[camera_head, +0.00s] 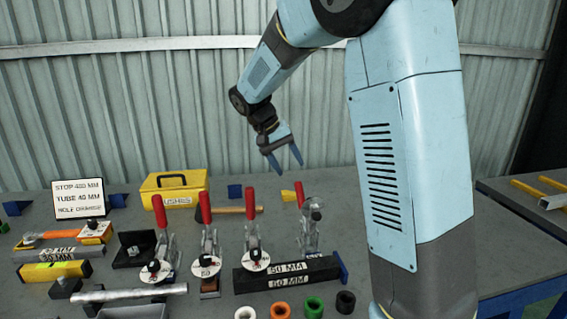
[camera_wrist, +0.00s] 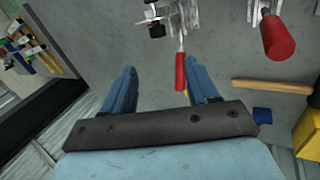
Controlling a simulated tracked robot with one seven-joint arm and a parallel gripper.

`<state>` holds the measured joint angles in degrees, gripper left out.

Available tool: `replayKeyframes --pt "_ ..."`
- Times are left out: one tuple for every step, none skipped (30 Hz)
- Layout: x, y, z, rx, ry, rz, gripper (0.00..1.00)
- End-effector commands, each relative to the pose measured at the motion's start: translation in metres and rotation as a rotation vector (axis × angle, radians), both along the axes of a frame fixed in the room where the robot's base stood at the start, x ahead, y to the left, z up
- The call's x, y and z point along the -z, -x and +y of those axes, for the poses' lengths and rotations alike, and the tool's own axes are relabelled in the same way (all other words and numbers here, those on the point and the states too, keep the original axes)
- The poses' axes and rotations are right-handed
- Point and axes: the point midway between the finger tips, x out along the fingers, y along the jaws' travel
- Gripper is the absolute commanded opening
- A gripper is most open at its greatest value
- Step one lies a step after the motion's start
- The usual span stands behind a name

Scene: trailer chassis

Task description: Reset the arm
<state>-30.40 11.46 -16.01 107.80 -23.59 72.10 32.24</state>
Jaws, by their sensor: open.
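My gripper (camera_head: 284,162) hangs above the workbench (camera_head: 330,184) with its fingers apart and nothing between them. It points down and to the right in the head view. My light blue arm bends over from the right side of the picture. In the wrist view, the two blue fingers of my gripper (camera_wrist: 160,88) are spread over the bench. A red clamp handle (camera_wrist: 180,72) shows between them in that picture, farther away and apart from the fingers.
Toggle clamps with red handles (camera_head: 253,230) stand on the bench below my gripper. A yellow box (camera_head: 174,190), a sign (camera_head: 79,198), a hammer (camera_head: 238,209), a black 50 MM block (camera_head: 287,274) and coloured rings (camera_head: 314,306) lie around them. A corrugated wall (camera_head: 120,110) stands behind.

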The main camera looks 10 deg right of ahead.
Motion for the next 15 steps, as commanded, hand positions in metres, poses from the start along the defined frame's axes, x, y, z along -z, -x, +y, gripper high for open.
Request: replayKeyframes --pt "-0.001 0.001 -0.001 -0.001 -0.005 -0.002 0.59" --pt "-0.002 0.003 -0.003 -0.001 -0.01 -0.002 0.59" --pt "-0.004 0.006 -0.005 -0.002 -0.02 -0.006 0.59" --pt "-0.006 0.009 -0.007 -0.003 -0.031 -0.008 0.59" --pt "-0.009 0.014 -0.009 -0.004 -0.043 -0.011 0.59" --pt "-0.013 0.02 -0.014 -0.008 -0.062 -0.016 0.59" --pt "-0.016 0.025 -0.017 -0.012 -0.079 -0.021 0.59" --pt "-0.019 0.031 -0.02 -0.015 -0.096 -0.027 0.59" --pt "-0.023 0.04 -0.025 -0.021 -0.121 -0.035 0.59" --pt "-0.026 0.047 -0.028 -0.024 -0.138 -0.042 0.59" --pt "-0.029 0.053 -0.031 -0.031 -0.155 -0.049 0.59" --pt "-0.033 0.062 -0.034 -0.037 -0.179 -0.059 0.59" --pt "-0.036 0.069 -0.037 -0.042 -0.194 -0.068 0.59" --pt "-0.038 0.076 -0.04 -0.048 -0.209 -0.076 0.59" --pt "-0.042 0.085 -0.042 -0.056 -0.231 -0.088 0.59"
